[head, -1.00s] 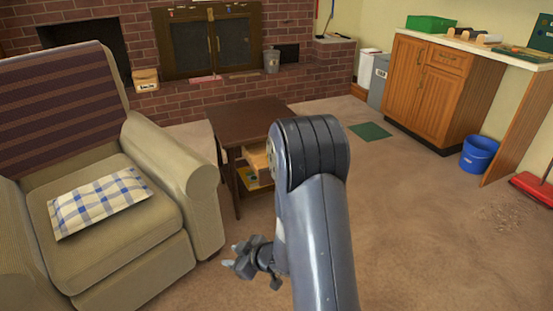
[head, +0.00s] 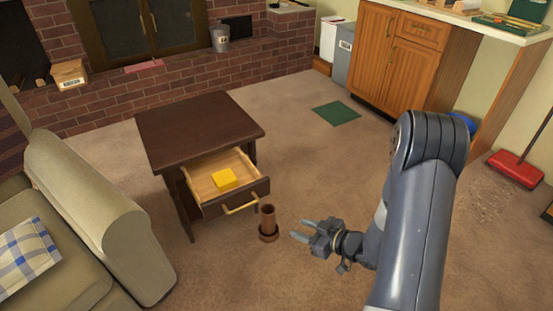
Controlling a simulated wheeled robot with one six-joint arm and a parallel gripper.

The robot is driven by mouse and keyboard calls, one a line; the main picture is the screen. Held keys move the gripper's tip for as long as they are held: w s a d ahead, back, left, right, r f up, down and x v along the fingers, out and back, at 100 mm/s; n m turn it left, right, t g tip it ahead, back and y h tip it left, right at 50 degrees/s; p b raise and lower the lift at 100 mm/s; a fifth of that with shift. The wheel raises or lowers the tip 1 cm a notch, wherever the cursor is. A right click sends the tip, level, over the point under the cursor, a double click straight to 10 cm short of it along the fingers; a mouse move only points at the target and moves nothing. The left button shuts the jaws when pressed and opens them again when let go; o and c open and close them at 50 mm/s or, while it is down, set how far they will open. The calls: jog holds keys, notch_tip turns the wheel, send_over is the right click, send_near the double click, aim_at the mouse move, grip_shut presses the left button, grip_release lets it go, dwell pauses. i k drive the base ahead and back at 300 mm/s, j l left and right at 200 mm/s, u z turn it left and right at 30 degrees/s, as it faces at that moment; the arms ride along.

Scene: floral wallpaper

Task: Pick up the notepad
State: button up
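A small yellow block-like pad (head: 224,178), which looks like the notepad, lies flat inside the open drawer (head: 207,187) of a dark brown side table (head: 198,128). The drawer is pulled out toward me and its handle is at the front. My gripper (head: 299,229) is to the right of the drawer and apart from it, with its fingers spread and nothing between them. The fingers point left.
A brown cylindrical object (head: 268,221) stands on the floor between the drawer and my gripper. A beige armchair (head: 100,215) is at the left. A green mat (head: 337,113) and a wooden cabinet (head: 400,60) are behind. The carpet in front is clear.

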aim_at(224, 180)
jog(key=i+l+z, duration=0.15)
jog(key=i, duration=0.25)
jog(key=i+l+z, duration=0.15)
jog(key=i, duration=0.25)
jog(key=i+u, duration=0.25)
jog(key=u, duration=0.2)
jog(key=i+l+u, duration=0.25)
jog(key=u, duration=0.2)
jog(key=i+l+u, duration=0.2)
jog(key=u, duration=0.2)
jog(key=i+l+u, duration=0.15)
jog(key=l+u, duration=0.15)
jog(key=u, duration=0.15)
jog(key=i+l+u, duration=0.1)
jog(key=l+u, duration=0.35)
jog(key=i+l+u, duration=0.1)
jog(key=l+u, duration=0.2)
jog(key=u, duration=0.15)
